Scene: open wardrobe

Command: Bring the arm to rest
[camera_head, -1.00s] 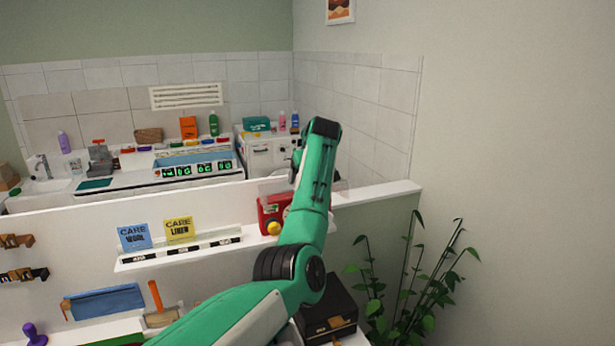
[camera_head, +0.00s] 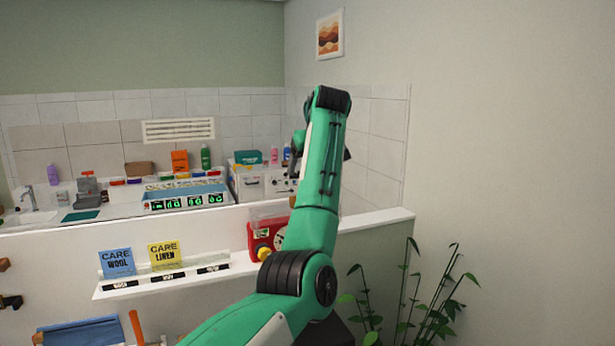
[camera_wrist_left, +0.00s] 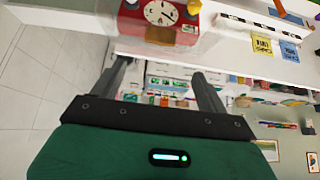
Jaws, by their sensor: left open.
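My left arm (camera_head: 318,195) rises from the bottom edge in the head view, bends at a dark joint, and stands almost upright in front of the low white wall. Its gripper is hidden behind the arm there. In the left wrist view my left gripper (camera_wrist_left: 162,72) has its two dark fingers spread apart with nothing between them. A red box with a round white dial (camera_wrist_left: 161,13) shows beyond the fingers at the top. My right gripper is in no view.
The red box (camera_head: 262,238) is close beside my arm on a white shelf. A blue card (camera_head: 117,262) and a yellow card (camera_head: 165,254) stand left of it. A leafy plant (camera_head: 440,300) is at lower right. The plain wall (camera_head: 510,150) leaves free room right of my arm.

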